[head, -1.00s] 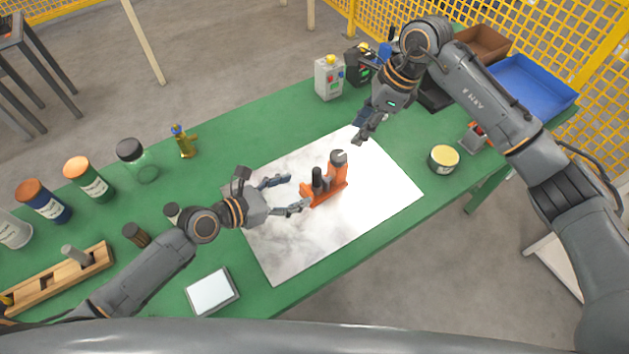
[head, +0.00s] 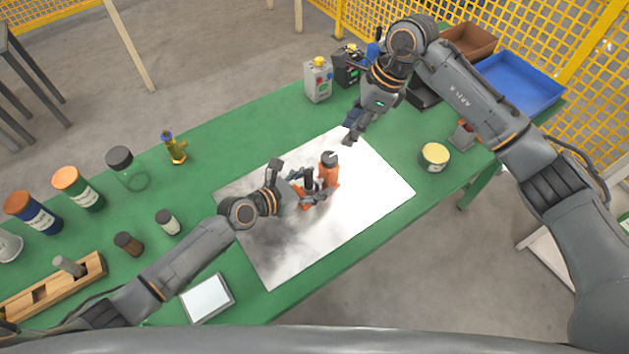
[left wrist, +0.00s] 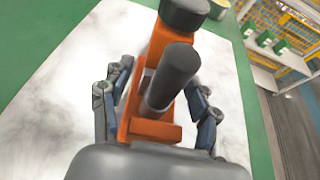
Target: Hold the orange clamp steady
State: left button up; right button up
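The orange clamp (head: 328,172), with a black upright handle and a dark cap, stands on the white sheet. It also fills the middle of the left wrist view (left wrist: 152,128). My left gripper (head: 310,188) is around the clamp's near end, one finger on each side. In the left wrist view its fingers (left wrist: 158,108) look spread, with some white sheet showing between them and the clamp. The lower front of the clamp is hidden by the gripper body. My right gripper (head: 351,134) hangs above the far edge of the sheet, apart from the clamp; its finger gap is unclear.
The white sheet (head: 375,192) lies on the green table (head: 228,143). A yellow-lidded tin (head: 434,157) is at right, a blue bin (head: 515,84) at far right. Jars and a wooden rack (head: 60,287) stand at left. A small tray (head: 206,298) lies near the front edge.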

aim_at(337, 162)
pick_arm(q)
grip_shut()
pick_arm(e)
jog(key=o, duration=0.3)
jog(key=shift+o, duration=1)
jog(key=shift+w+f, duration=0.1)
jog(key=shift+f, duration=0.3)
jog(key=d+f+m+t+y, duration=0.1)
jog(key=f+m+t, duration=0.1)
jog(key=f, duration=0.2)
jog(key=w+d+f+m+t+y, duration=0.1)
jog(key=f+m+t, duration=0.1)
jog(key=f, duration=0.2)
jog(key=w+d+f+m+t+y, duration=0.1)
jog(key=d+f+m+t, duration=0.1)
jog(key=f, duration=0.2)
jog(key=shift+f+m+t+y, duration=0.3)
jog(key=shift+f, duration=0.05)
jog(key=s, duration=0.1)
jog(key=s+t+y, duration=0.1)
jog(key=s+d+t+y, duration=0.1)
jog(key=shift+f+m, duration=0.3)
jog(key=shift+m, duration=0.1)
jog(key=s+r+t+y, duration=0.3)
jog(key=s+r+y, duration=0.1)
jog(key=s, duration=0.3)
jog(key=x, duration=1.2)
jog(key=shift+f, duration=0.2)
